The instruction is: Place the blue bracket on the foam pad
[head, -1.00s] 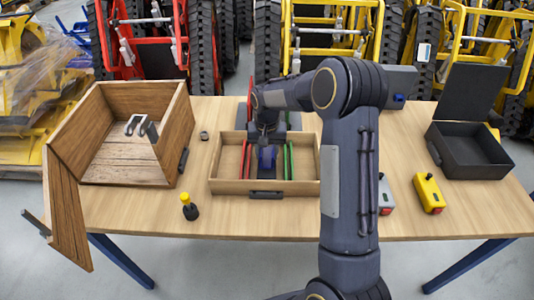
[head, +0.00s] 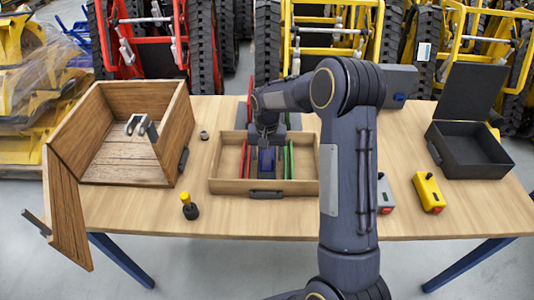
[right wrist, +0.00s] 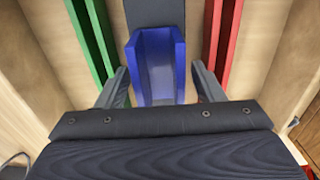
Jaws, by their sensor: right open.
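The blue bracket (head: 266,160) stands in the shallow wooden tray, between the red and green bars. In the right wrist view the blue bracket (right wrist: 158,68) is a U-shaped channel on a dark grey strip (right wrist: 155,12), which looks like the foam pad. How fully it rests on the strip is hard to tell. My right gripper (head: 265,146) is over the tray, at the bracket. In the right wrist view its fingers (right wrist: 161,80) are open on both sides of the bracket, with a gap showing. My left gripper is not in view.
Red bars (head: 246,160) and green bars (head: 288,160) run beside the bracket inside the wooden tray (head: 225,187). An open wooden box (head: 130,100) is at left, a black open case (head: 470,160) at right. A yellow control box (head: 428,192) and a yellow-black knob (head: 189,206) lie in front.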

